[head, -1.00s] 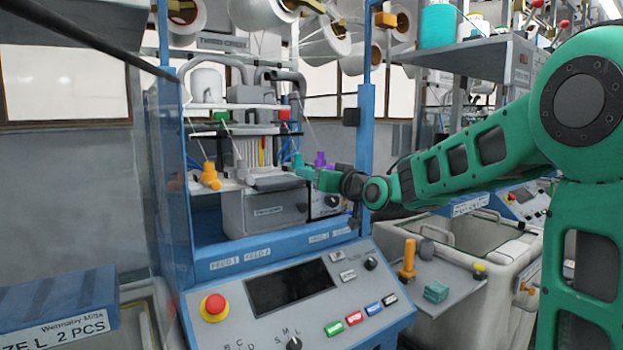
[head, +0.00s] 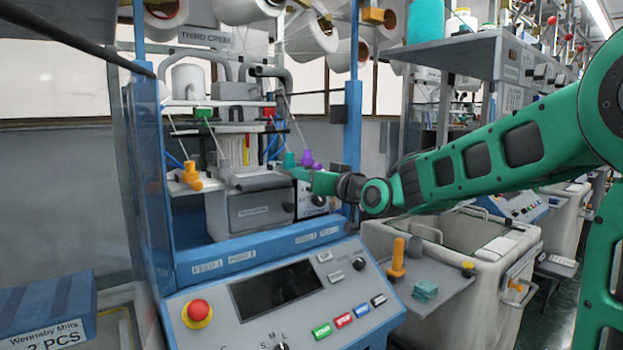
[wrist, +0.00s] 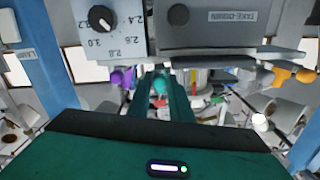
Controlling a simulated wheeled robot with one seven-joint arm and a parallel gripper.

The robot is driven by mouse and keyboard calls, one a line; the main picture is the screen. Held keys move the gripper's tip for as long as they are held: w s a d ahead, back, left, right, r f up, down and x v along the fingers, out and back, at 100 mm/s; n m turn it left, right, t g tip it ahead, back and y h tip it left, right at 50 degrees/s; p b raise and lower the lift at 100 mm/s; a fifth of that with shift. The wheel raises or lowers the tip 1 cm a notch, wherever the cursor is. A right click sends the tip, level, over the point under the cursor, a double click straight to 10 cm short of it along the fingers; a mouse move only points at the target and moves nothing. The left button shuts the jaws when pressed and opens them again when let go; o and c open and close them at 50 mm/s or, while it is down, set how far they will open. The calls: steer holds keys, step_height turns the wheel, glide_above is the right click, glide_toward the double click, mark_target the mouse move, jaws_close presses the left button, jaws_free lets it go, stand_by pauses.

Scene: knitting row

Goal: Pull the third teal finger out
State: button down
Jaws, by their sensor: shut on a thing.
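The teal finger (head: 289,159) stands at the front of the knitting machine's feed area, between the orange finger (head: 191,177) and the purple finger (head: 307,159). My gripper (head: 294,171) reaches in from the right and is shut on the teal finger. In the wrist view the teal finger (wrist: 160,87) shows between my two green gripper fingers, partly hidden by them. There the purple finger (wrist: 122,77) is to the left and the orange finger (wrist: 290,74) is far right, both apart from my gripper. I cannot tell how far out the teal finger sits.
The grey take-down box (head: 255,208) and a dial panel (head: 313,200) are just below my gripper. A blue machine post (head: 352,140) stands close behind my forearm. A side shelf (head: 435,285) holds an orange peg and a teal block. A control panel (head: 285,295) is in front.

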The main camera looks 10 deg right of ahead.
steer(key=shift+d+f, duration=0.1)
steer(key=shift+d, duration=0.1)
steer(key=c, duration=1.6)
jaws_free()
steer(key=shift+s+d, duration=0.1)
steer(key=shift+s, duration=0.05)
steer(key=v, duration=1)
steer(key=shift+s, duration=0.3)
steer(key=shift+f, duration=0.1)
